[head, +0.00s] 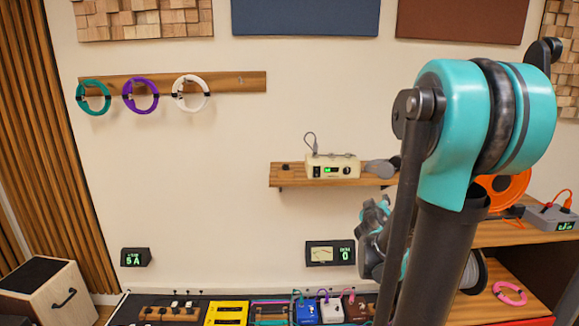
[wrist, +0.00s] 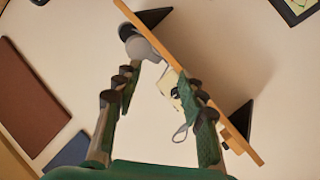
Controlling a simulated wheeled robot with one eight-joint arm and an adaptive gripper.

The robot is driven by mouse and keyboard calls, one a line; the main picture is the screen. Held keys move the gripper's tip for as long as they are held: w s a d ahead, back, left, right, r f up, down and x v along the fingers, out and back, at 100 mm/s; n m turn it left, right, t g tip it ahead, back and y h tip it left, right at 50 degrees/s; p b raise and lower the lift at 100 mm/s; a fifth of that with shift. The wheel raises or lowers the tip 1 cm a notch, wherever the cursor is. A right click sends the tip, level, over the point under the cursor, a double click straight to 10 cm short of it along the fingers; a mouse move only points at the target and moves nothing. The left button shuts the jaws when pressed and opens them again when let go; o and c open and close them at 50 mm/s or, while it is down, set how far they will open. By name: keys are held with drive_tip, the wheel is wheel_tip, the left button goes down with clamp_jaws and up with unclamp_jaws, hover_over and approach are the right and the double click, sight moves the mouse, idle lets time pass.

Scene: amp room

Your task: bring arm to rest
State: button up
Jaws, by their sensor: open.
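My teal and black arm fills the right of the head view. My gripper (wrist: 157,77) shows in the wrist view with its two green-and-black fingers spread apart and nothing held between them. In the head view it is partly hidden behind my own arm, below the right part of the wall shelf (head: 287,176). In the wrist view the shelf (wrist: 205,92) runs diagonally past the fingers. A cream box (head: 333,166) with a green display stands on the shelf, with a grey rounded object (head: 380,168) to its right. Whether a finger touches the shelf I cannot tell.
A wall rail (head: 235,82) holds teal (head: 80,92), purple (head: 127,92) and white (head: 206,92) cable coils. Coloured pedals (head: 306,312) line the bottom. A wooden cabinet (head: 520,233) with an orange reel (head: 522,190) stands right. A speaker box (head: 45,295) stands left.

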drive_tip(key=s+a+f+m+g+y, duration=0.1)
drive_tip(key=s+a+f+g+y, duration=0.1)
drive_tip(key=s, duration=0.6)
drive_tip(key=s+a+f+m+g+y, duration=0.1)
drive_tip(key=s+a+f+g+y, duration=0.1)
drive_tip(key=s+a+f+g, duration=0.3)
drive_tip(key=s+a+f+g+y, duration=0.2)
drive_tip(key=s+a+f, duration=0.4)
drive_tip(key=s+f, duration=0.4)
drive_tip(key=shift+s+m+g, duration=0.4)
drive_tip(key=shift+s+g, duration=0.3)
drive_tip(key=shift+s, duration=0.05)
drive_tip(key=shift+a, duration=0.1)
